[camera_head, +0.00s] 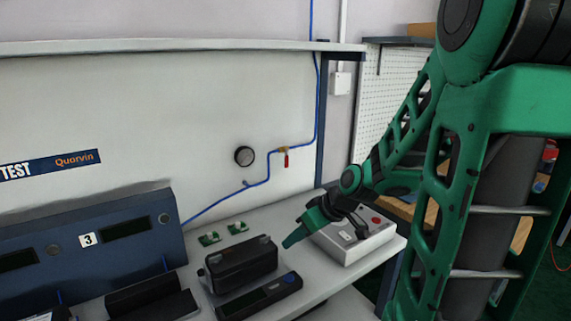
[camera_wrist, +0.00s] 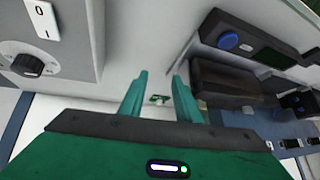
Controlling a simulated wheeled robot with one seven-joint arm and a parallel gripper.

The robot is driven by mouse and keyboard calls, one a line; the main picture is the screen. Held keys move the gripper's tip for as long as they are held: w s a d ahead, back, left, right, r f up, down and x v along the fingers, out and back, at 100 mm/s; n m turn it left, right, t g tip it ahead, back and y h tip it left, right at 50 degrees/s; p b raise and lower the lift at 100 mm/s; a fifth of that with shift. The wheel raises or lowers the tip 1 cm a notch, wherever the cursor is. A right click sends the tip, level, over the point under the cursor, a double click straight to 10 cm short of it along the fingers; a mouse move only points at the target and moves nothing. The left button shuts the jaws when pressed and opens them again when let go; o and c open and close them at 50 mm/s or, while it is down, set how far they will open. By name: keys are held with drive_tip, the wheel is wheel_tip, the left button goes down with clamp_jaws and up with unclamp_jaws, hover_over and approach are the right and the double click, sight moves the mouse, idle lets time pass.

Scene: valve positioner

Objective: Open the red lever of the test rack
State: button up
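The red lever (camera_head: 287,159) hangs down from a small brass valve (camera_head: 282,149) on the blue line of the rack's back panel (camera_head: 150,110). I cannot make out the lever in the wrist view. My gripper (camera_head: 290,241) is above the bench top, below the lever in the picture and clearly apart from it. In the wrist view its two green fingers (camera_wrist: 160,78) stand apart with nothing held between them. My arm comes in from the right.
A grey control box (camera_head: 352,242) stands beside my gripper, with its knob (camera_wrist: 28,65) close in the wrist view. A black case (camera_head: 240,263), a handheld device (camera_head: 260,297) and small green boards (camera_head: 238,228) lie on the bench. A round gauge (camera_head: 244,156) is left of the valve.

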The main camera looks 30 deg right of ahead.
drive_tip(key=w+t, duration=0.1)
drive_tip(key=w, duration=0.1)
drive_tip(key=w+r+t+y, duration=0.1)
drive_tip(key=w, duration=0.1)
drive_tip(key=w+r+n+t, duration=0.1)
drive_tip(key=w, duration=0.1)
drive_tip(key=shift+w, duration=0.35)
drive_tip(key=w+d+r+t, duration=0.1)
drive_tip(key=w+r+t, duration=0.1)
drive_tip(key=w, duration=0.1)
drive_tip(key=m+t+h, duration=0.3)
drive_tip(key=t, duration=0.3)
approach(287, 161)
drive_tip(key=w, duration=1)
drive_tip(key=shift+w+a+f, duration=0.2)
drive_tip(key=shift+w, duration=0.15)
clamp_jaws()
